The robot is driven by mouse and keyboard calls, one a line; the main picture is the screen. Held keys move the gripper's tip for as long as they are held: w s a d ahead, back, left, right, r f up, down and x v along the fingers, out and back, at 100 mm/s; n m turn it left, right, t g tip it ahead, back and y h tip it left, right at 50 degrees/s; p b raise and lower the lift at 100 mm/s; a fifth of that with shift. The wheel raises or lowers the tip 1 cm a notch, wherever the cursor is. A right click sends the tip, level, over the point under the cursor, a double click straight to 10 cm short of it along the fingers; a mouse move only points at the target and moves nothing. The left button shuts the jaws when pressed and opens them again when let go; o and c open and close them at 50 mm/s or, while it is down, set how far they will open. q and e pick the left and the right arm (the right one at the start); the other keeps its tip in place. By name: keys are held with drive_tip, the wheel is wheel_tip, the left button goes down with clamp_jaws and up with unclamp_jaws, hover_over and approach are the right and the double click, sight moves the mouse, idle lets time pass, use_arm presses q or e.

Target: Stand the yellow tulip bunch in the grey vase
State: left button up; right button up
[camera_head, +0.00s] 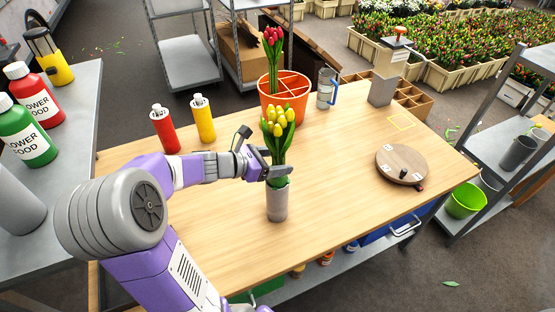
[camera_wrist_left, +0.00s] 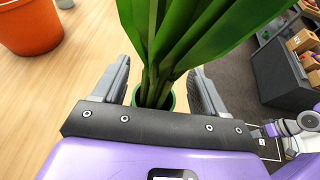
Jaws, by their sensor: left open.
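The yellow tulip bunch (camera_head: 278,128) stands upright in the grey vase (camera_head: 277,202) on the wooden table, its stems inside the vase mouth. My left gripper (camera_head: 278,173) is open, with its fingers on either side of the stems just above the vase rim. In the left wrist view the green stems and leaves (camera_wrist_left: 165,60) rise between the two fingers (camera_wrist_left: 160,88), with gaps on both sides near the fingers. The vase mouth shows as a green-looking ring (camera_wrist_left: 152,97) under the stems. My right gripper is not in view.
An orange pot (camera_head: 284,100) with red tulips stands behind the vase. A red bottle (camera_head: 165,132) and a yellow bottle (camera_head: 203,122) stand at the back left. A round wooden board (camera_head: 402,163) lies to the right. The table between vase and board is clear.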

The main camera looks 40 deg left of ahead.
use_arm(q)
drive_tip(key=p+v, duration=0.2)
drive_tip(key=v, duration=0.9)
drive_tip(key=shift+s+r, duration=0.2)
drive_tip(key=shift+s, duration=0.05)
